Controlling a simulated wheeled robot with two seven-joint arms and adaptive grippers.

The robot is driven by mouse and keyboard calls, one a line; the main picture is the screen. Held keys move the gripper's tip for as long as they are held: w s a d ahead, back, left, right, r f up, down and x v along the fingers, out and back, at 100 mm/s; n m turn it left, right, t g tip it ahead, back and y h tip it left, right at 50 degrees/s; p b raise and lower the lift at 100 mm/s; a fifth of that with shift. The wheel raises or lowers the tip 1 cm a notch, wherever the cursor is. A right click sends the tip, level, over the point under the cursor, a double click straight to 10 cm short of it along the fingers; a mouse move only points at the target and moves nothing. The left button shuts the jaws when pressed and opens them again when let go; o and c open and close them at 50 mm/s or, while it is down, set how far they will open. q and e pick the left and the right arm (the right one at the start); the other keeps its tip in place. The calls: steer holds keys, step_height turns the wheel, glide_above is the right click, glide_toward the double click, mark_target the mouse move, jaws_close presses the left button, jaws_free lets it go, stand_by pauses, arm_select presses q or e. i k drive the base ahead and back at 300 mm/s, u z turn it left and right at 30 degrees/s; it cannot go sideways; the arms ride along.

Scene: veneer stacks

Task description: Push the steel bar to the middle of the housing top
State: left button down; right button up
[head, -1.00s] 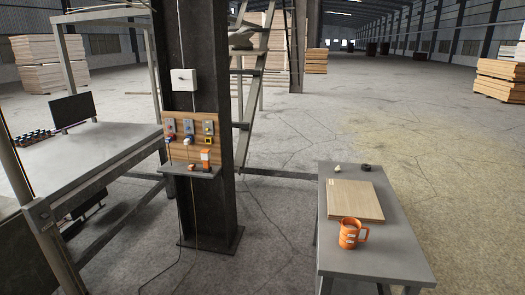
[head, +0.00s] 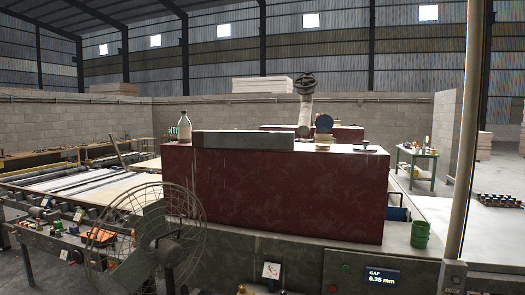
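The steel bar (head: 242,140) is a long grey block lying on the housing top, left of its middle and along its near edge. The housing (head: 275,192) is a large dark red box in the centre of the head view. Neither of my grippers can be seen in this view.
A pale bottle (head: 184,127) stands left of the bar. A wire-caged fan (head: 150,235) stands before the housing, and a green cup (head: 420,234) at right.

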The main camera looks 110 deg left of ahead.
mark_target(261, 140)
steer(key=u, duration=3.3)
steer(key=i, duration=0.2)
